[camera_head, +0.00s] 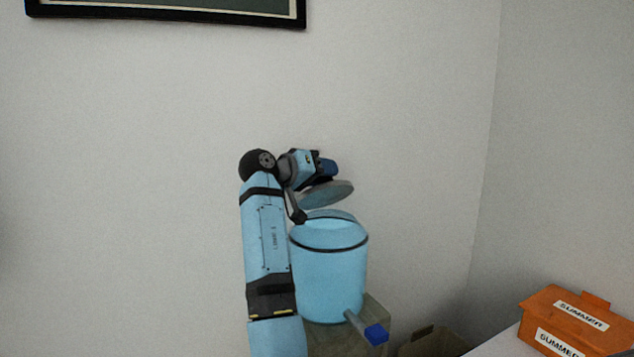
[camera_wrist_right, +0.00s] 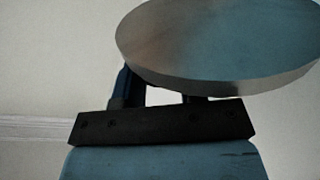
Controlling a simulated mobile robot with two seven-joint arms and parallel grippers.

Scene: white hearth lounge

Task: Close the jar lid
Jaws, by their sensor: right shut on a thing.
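The light blue jar (camera_head: 328,280) stands upright on a greenish-grey stand, with a dark band just below its rim. My right gripper (camera_head: 322,176) is above the jar, shut on the round grey-blue lid (camera_head: 328,195). The lid is held tilted over the jar, apart from its rim. In the right wrist view the lid (camera_wrist_right: 220,45) is a large flat disc beyond the dark fingers of my gripper (camera_wrist_right: 165,97), which are partly hidden by it. A pale blue curved edge (camera_head: 332,215) shows at the jar's top; I cannot tell what it is. My left gripper is not in view.
A grey rod with a blue end (camera_head: 375,333) sticks out by the jar's base. An orange box (camera_head: 570,320) labelled SUMMER sits on a white surface at lower right. A brown open box (camera_head: 432,342) is low between them. Walls stand behind and to the right.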

